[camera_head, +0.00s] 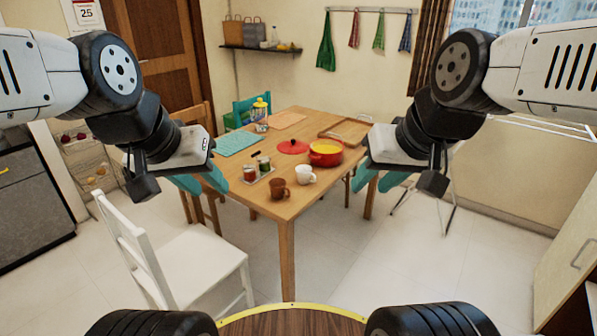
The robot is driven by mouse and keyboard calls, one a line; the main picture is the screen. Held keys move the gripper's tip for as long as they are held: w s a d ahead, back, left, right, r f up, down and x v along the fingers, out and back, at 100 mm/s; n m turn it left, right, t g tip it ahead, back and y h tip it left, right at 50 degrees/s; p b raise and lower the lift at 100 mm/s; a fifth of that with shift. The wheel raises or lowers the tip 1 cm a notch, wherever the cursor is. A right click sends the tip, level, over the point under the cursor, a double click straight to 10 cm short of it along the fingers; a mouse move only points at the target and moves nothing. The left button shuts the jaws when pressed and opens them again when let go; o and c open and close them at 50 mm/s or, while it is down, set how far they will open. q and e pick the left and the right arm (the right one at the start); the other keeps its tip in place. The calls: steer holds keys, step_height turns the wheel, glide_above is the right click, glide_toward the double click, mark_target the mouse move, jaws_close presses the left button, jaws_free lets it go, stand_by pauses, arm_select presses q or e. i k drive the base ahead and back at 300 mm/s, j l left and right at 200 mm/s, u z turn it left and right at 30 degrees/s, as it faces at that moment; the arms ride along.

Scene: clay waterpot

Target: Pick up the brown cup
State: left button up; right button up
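The brown cup (278,188) stands on the near end of the wooden dining table (313,195), close to its front edge. A white cup (304,174) stands just right of and behind it. My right gripper (379,180) hangs right of the table, also with fingers apart and empty. Both grippers are clear of the brown cup.
Jars (264,162) on a small tray stand left of the cups. Behind are a red pot (325,158), its red lid (293,146) and a teal placemat (235,142). A white chair (190,262) stands at front left. The floor at right front is free.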

mark_target(277, 185)
steer(key=i+j+u, duration=0.1)
steer(key=i+u, duration=0.35)
steer(key=i, duration=0.45)
